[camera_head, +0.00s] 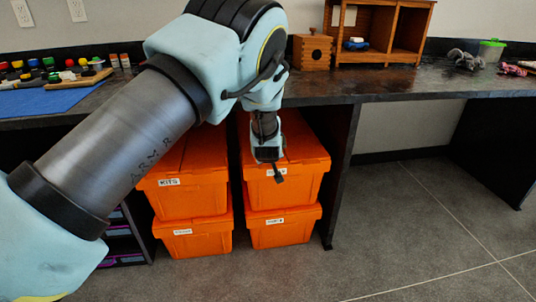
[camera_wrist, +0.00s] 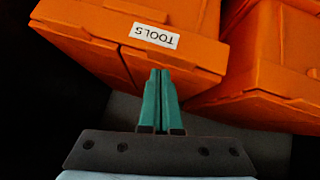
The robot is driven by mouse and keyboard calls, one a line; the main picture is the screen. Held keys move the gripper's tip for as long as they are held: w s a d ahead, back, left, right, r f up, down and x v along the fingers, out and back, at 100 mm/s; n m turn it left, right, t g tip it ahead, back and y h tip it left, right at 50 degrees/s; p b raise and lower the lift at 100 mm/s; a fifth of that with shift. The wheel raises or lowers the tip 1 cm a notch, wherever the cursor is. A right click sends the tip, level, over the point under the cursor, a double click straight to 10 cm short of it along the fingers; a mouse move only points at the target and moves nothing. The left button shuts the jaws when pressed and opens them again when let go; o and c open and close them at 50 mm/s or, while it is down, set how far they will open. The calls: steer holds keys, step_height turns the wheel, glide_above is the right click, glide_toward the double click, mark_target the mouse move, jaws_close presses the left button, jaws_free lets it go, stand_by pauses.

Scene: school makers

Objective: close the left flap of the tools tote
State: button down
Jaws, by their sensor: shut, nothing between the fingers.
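The tools tote (camera_head: 306,183) is an orange lidded tote, upper in the right-hand stack under the counter. Its white TOOLS label (camera_wrist: 156,36) reads upside down in the wrist view. A seam runs from the front edge between its two lid flaps. Both flaps look lowered over the top, but I cannot tell whether the left flap lies fully flush. My gripper (camera_head: 279,179) is shut and empty, fingers together (camera_wrist: 161,74), at the tote's front edge. I cannot tell whether it touches the tote.
The orange KITS tote (camera_head: 205,201) stands left of the tools tote, with more orange totes below both. The dark counter (camera_head: 400,88) hangs over the stacks. A dark support panel (camera_head: 340,170) stands close on the right. The floor (camera_head: 400,225) in front is clear.

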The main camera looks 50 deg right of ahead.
steer(key=shift+s+d+f, duration=0.15)
steer(key=shift+f, duration=0.25)
steer(key=shift+s+d+f, duration=0.1)
steer(key=shift+s+f, duration=0.05)
steer(key=shift+f, duration=0.2)
steer(key=shift+f, duration=0.1)
